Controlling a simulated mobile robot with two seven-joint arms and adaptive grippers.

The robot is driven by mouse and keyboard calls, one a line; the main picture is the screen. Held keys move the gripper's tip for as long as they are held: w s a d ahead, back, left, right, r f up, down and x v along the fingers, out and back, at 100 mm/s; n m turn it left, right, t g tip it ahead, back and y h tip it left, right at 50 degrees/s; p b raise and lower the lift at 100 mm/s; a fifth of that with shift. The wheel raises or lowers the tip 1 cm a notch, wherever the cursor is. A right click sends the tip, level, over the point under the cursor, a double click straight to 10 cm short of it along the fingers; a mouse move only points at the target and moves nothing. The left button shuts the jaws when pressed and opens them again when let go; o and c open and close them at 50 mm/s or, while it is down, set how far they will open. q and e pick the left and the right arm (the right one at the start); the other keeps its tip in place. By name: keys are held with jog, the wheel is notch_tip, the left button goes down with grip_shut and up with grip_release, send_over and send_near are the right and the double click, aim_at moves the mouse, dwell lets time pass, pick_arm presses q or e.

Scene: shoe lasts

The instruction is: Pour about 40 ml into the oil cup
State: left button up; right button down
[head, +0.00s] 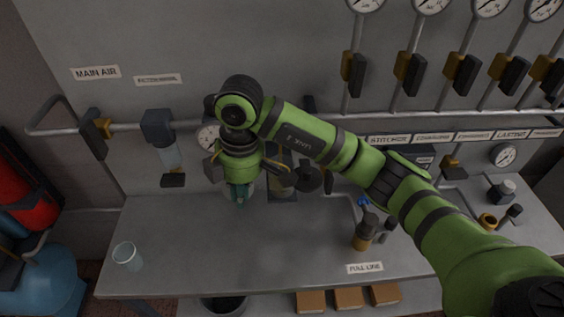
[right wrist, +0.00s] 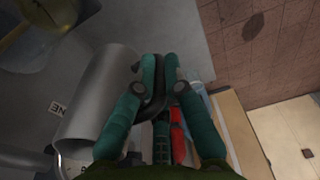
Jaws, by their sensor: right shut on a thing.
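My right gripper (head: 238,194) points down over the middle of the bench, near the back wall. In the right wrist view the gripper (right wrist: 156,84) is shut on the dark handle of a grey metal jug (right wrist: 100,92). The jug's body lies to the left of the fingers there. In the head view the jug is mostly hidden behind the gripper, so its tilt and contents cannot be told. A clear cup (head: 127,256) stands at the bench's front left; I cannot tell if it is the oil cup. My left gripper is not in view.
The grey bench (head: 200,265) is bare between the clear cup and an amber-and-dark bottle (head: 363,236). A label (head: 365,267) lies near its front edge. Brown boxes (head: 348,298) sit below.

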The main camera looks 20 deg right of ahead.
pick_arm(q)
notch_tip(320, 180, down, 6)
jog(key=b, duration=0.6)
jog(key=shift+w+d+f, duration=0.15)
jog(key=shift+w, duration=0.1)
pick_arm(e)
jog(key=d+r+t+y, duration=0.2)
jog(key=r+y, duration=0.3)
jog(key=y, duration=0.7)
jog(key=shift+s+d, duration=0.35)
jog(key=shift+d, duration=0.55)
pick_arm(q)
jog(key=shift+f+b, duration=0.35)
jog(key=shift+b, duration=0.2)
pick_arm(e)
jog(key=shift+r, duration=0.15)
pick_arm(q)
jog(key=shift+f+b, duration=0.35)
pick_arm(e)
jog(key=shift+y, duration=0.4)
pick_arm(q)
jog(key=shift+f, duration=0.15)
pick_arm(e)
jog(key=shift+r, duration=0.1)
jog(key=shift+r+y, duration=0.3)
